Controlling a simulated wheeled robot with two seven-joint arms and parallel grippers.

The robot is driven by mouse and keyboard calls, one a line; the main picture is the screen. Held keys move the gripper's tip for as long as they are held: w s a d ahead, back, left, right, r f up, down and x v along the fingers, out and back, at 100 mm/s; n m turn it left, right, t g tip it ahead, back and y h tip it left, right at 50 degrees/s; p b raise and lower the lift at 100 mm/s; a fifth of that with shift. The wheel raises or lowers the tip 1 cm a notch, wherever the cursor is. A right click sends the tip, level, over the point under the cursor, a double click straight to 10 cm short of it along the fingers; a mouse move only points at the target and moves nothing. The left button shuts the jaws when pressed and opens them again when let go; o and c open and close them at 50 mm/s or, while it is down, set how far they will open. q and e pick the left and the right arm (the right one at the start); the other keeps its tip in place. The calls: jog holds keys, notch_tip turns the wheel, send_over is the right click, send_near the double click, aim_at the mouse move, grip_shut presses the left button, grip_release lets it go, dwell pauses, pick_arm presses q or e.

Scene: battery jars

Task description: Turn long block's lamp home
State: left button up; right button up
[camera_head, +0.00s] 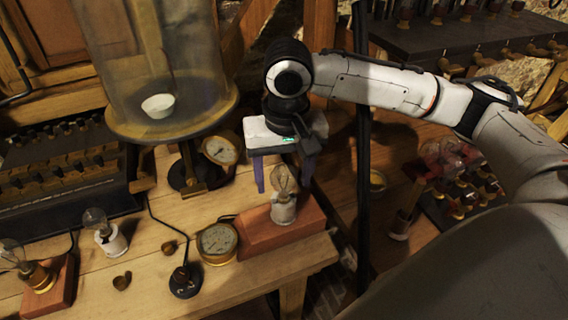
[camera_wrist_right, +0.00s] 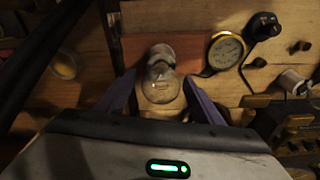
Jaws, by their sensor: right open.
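The long block (camera_head: 262,229) is a reddish wooden block at the right end of the bench. A lamp (camera_head: 284,200) with a clear bulb and a white base stands upright on it. My right gripper (camera_head: 281,190) is above the block, fingers pointing down, with its purple fingers on either side of the bulb. In the right wrist view the lamp (camera_wrist_right: 161,78) shows between the two open fingers (camera_wrist_right: 160,95), with a visible gap on each side. The block (camera_wrist_right: 133,50) lies behind it there. My left gripper does not show.
A round gauge (camera_head: 217,242) stands just left of the block, with a black knob-like piece (camera_head: 185,281) beside it. Another lamp (camera_head: 103,231) and a shorter block (camera_head: 52,287) with a bulb are at the left. A large glass jar (camera_head: 160,60) stands behind. A dark vertical post (camera_head: 363,160) is close at the right.

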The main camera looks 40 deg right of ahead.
jog(key=shift+f, duration=0.25)
jog(key=shift+w, duration=0.1)
jog(key=c, duration=1.2)
jog(key=shift+r+m+p, duration=0.1)
jog(key=shift+m+p, duration=0.4)
jog(key=shift+p, duration=0.3)
jog(key=shift+m, duration=0.5)
jog(key=m, duration=0.3)
jog(key=shift+h, duration=0.3)
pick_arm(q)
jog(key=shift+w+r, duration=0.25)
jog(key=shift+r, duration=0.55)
pick_arm(e)
jog(key=shift+m, duration=0.7)
